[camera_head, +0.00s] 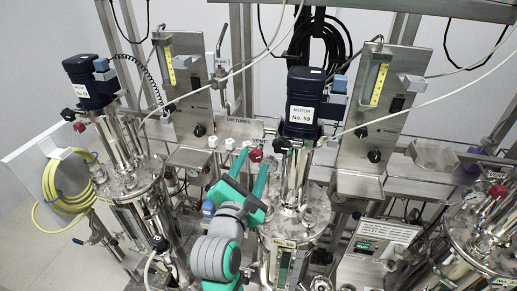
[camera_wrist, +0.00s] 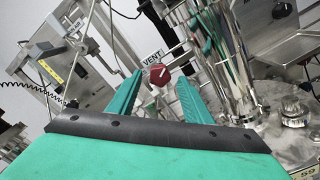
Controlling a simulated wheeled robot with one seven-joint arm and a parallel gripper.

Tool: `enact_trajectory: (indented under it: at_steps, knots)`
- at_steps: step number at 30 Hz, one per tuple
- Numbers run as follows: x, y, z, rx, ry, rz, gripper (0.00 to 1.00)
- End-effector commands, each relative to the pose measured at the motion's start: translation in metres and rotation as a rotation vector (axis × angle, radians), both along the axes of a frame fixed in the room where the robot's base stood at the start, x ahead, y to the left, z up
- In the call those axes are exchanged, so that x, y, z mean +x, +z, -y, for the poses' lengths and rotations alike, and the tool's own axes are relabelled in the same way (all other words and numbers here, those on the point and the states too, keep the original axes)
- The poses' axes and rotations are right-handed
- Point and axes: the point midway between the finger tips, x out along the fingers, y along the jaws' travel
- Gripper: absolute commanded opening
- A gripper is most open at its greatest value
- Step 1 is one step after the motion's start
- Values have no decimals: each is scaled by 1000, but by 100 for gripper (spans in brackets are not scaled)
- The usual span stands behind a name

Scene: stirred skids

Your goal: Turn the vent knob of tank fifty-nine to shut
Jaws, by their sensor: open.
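The red vent knob (camera_head: 256,155) sits beneath a VENT label on the rail, just left of the tank whose blue motor (camera_head: 304,88) reads No. 59. In the wrist view the knob (camera_wrist: 159,75) shows a white pointer line slanting up to the right, with the VENT label (camera_wrist: 153,57) just above. My gripper (camera_head: 254,159) is open, its green fingers pointing at the knob. In the wrist view my gripper (camera_wrist: 160,77) has one fingertip left and one right of the knob, with visible gaps. I cannot tell the remaining depth. The tank's steel lid (camera_head: 310,215) is right of my gripper.
Another motor-topped tank (camera_head: 135,180) stands at left, and a third tank (camera_head: 485,225) at right. Other red knobs (camera_head: 498,190) show there. Upright steel panels (camera_head: 375,105) with yellow gauges stand behind. Thin hoses cross above my gripper. Steel column parts (camera_wrist: 225,60) stand close right of the fingers.

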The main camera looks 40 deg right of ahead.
Motion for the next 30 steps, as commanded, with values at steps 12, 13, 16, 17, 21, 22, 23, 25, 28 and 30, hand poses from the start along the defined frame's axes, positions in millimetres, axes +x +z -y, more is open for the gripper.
enact_trajectory:
  at_steps: [12,13,16,17,21,22,23,25,28,30]
  knots:
    - [41,0,48,1,0,1,46]
    - [43,0,50,1,0,1,46]
    - [46,0,54,1,0,1,46]
    - [46,0,54,1,0,1,46]
    - [47,0,55,0,1,1,46]
    - [47,0,55,0,1,1,46]
    - [47,0,55,0,1,1,46]
    - [47,0,55,0,1,1,46]
    - [47,0,55,1,1,1,24]
    - [47,0,55,1,1,1,7]
